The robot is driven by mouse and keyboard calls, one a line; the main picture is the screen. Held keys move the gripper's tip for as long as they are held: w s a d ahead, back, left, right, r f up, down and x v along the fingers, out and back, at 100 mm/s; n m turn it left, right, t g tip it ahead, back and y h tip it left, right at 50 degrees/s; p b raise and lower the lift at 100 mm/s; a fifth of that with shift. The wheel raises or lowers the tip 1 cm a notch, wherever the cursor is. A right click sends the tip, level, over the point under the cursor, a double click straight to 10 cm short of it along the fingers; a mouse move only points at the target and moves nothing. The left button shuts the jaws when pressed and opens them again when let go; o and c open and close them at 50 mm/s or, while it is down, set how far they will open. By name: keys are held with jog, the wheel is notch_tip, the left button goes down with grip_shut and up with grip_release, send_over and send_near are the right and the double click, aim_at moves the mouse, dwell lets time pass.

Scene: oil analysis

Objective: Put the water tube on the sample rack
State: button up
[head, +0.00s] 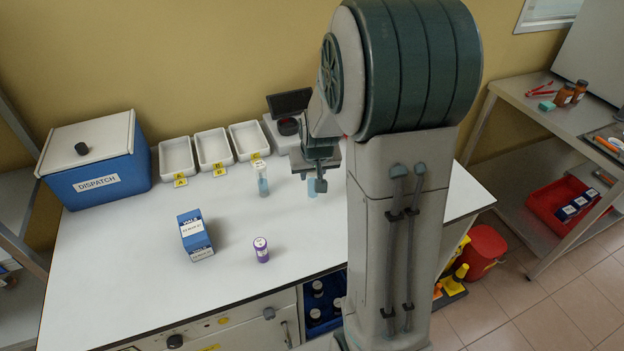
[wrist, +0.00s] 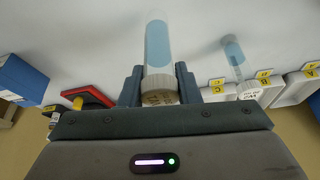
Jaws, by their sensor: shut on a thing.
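My gripper (head: 318,178) is shut on a clear tube of pale blue liquid (wrist: 157,45). The two fingers (wrist: 158,88) clasp it at its ribbed whitish cap. In the head view the held tube (head: 312,188) is mostly hidden by the gripper, over the right part of the white table; I cannot tell its height. A second, similar tube with blue liquid (head: 262,182) stands on the table to the left of the gripper, and also shows in the wrist view (wrist: 233,55). The lettering on both caps is too small to read surely. I cannot identify a sample rack.
White trays (head: 214,150) with yellow letter tags line the table's back, beside a blue DISPATCH box (head: 100,165). A blue-white carton (head: 195,236) and a purple vial (head: 261,250) stand in front. A dark-screened instrument (head: 289,104) is behind my gripper. The table's front left is clear.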

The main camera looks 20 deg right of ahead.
aim_at(312, 182)
jog(key=shift+f, duration=1.65)
jog(key=shift+f, duration=0.1)
jog(key=shift+f, duration=0.15)
jog(key=o, duration=0.9)
jog(key=shift+o, duration=0.2)
jog(key=shift+r, duration=0.2)
